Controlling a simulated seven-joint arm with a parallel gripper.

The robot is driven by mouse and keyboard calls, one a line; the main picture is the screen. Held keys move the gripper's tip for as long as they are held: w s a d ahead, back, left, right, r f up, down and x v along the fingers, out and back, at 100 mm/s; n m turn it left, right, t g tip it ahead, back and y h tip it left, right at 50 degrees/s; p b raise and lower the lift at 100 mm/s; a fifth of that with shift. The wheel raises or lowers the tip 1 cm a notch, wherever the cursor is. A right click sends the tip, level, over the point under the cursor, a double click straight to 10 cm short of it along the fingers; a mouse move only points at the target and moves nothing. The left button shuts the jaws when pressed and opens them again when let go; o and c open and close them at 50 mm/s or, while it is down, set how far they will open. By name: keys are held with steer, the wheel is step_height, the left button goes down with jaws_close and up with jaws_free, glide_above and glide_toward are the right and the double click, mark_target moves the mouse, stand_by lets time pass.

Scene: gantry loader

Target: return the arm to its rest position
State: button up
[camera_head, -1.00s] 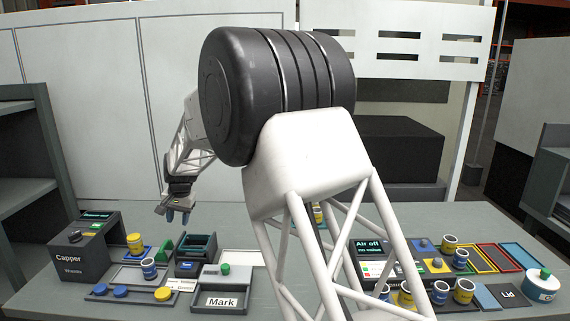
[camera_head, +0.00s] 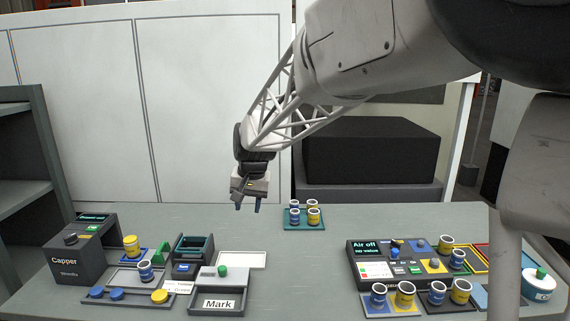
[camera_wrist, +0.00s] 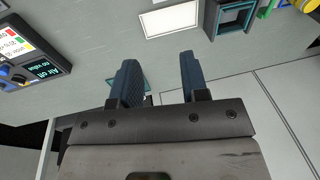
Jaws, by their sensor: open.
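My gripper (camera_head: 248,206) hangs in the air above the back middle of the table, fingers pointing down. Its two blue fingers (camera_wrist: 158,80) are apart in the wrist view, with nothing between them. In the head view my arm reaches in from the upper right and bends down to the gripper. Part of the right side of the table is hidden behind my arm.
The grey table (camera_head: 290,270) has a clear middle. A capper (camera_head: 75,255), a Mark station (camera_head: 218,302) and caps stand left. A teal tray (camera_head: 292,226) with several cans sits at the back. The Air off panel (camera_head: 372,250) and more cans stand right.

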steer(key=s+d+r+h, duration=0.1)
steer(key=s+d+r, duration=0.2)
steer(key=s+d, duration=1.5)
steer(key=s+d+f, duration=0.2)
steer(key=s+d, duration=0.1)
steer(key=s, duration=0.3)
steer(key=s+d+f, duration=0.2)
steer(key=s+d, duration=0.1)
steer(key=s, duration=0.4)
steer(key=s+d+f+t+h, duration=0.1)
steer(key=s+d+f, duration=0.1)
steer(key=s+d, duration=0.2)
steer(key=s, duration=0.3)
